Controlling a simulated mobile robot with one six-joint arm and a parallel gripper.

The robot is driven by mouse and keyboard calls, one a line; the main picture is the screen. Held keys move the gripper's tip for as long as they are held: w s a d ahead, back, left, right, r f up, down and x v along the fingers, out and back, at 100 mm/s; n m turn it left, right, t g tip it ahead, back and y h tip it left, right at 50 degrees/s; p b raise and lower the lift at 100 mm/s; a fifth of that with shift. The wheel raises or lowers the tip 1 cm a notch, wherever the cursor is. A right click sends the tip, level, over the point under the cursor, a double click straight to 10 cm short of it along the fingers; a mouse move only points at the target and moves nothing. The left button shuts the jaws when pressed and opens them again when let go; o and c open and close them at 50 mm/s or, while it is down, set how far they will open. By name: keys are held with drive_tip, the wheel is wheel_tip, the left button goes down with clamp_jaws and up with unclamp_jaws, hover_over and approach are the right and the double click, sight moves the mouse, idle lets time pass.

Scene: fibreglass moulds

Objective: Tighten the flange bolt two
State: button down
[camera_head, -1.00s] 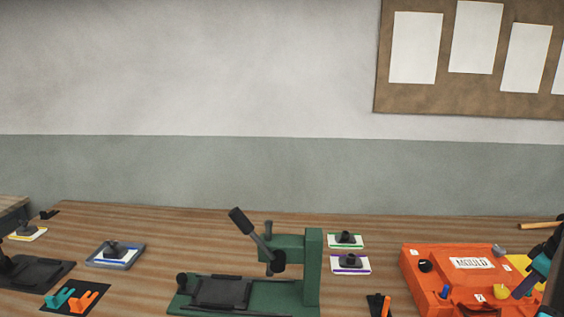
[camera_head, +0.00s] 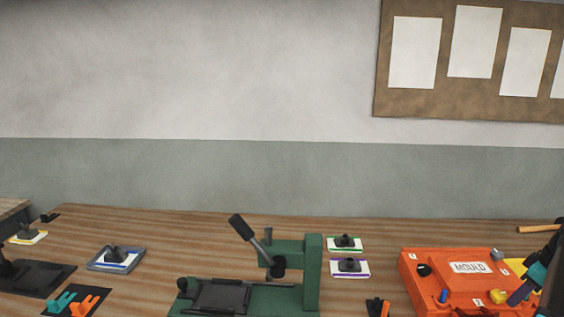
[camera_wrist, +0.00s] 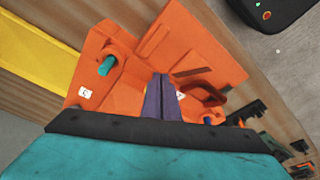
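The orange mould (camera_head: 425,283) with a "MOULD" label lies at the right of the bench in the head view. A blue bolt (camera_head: 443,296) stands near its front left, and a label that reads "2" (camera_head: 480,302) is on its front. In the wrist view, the mould (camera_wrist: 205,55) fills the middle, with a teal bolt (camera_wrist: 106,65) at its left and a small blue part (camera_wrist: 209,120) at its right. My gripper (camera_wrist: 161,82) has its purple fingers together over the mould. Its tip (camera_head: 513,298) shows above the mould's right side; contact there cannot be told.
A green press (camera_head: 312,270) with a raised lever stands left of the mould. Small white plates (camera_head: 350,268) with dark parts lie between them at the back. A yellow knob (camera_head: 497,297) is close to my fingers. A blue tray (camera_head: 96,264) lies farther left.

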drive_tip(key=shift+s+a+p, duration=0.1)
drive_tip(key=shift+a+p, duration=0.5)
drive_tip(key=shift+a, duration=0.15)
idle(0.4)
drive_tip(key=shift+s, duration=0.45)
drive_tip(key=shift+d, duration=0.1)
idle(0.3)
wheel_tip(320, 180, up, 6)
drive_tip(key=p, duration=0.4)
idle(0.3)
